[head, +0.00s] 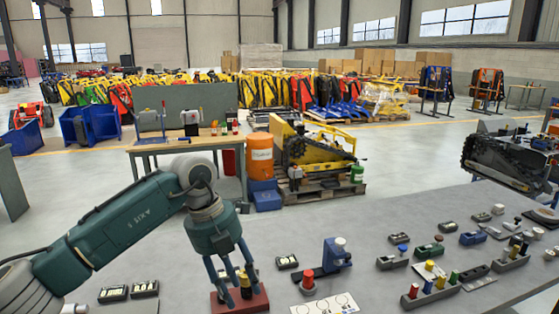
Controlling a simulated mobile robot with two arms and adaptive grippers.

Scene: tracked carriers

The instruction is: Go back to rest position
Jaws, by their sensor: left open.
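My left arm comes in from the left over the grey bench. Its green gripper (237,294) points down with its fingers apart, so it is open. The fingers stand around a small dark and yellow piece (245,285) on a red block (258,301) at the bench's front edge. I cannot tell whether a finger touches the piece. My right gripper does not show.
The grey bench (385,224) holds a blue fixture (334,254), a white card (327,306) with circles and several small blocks with coloured pegs (435,290). Beyond stand a workbench (188,143), an orange barrel (259,155) and a yellow tracked carrier (318,150).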

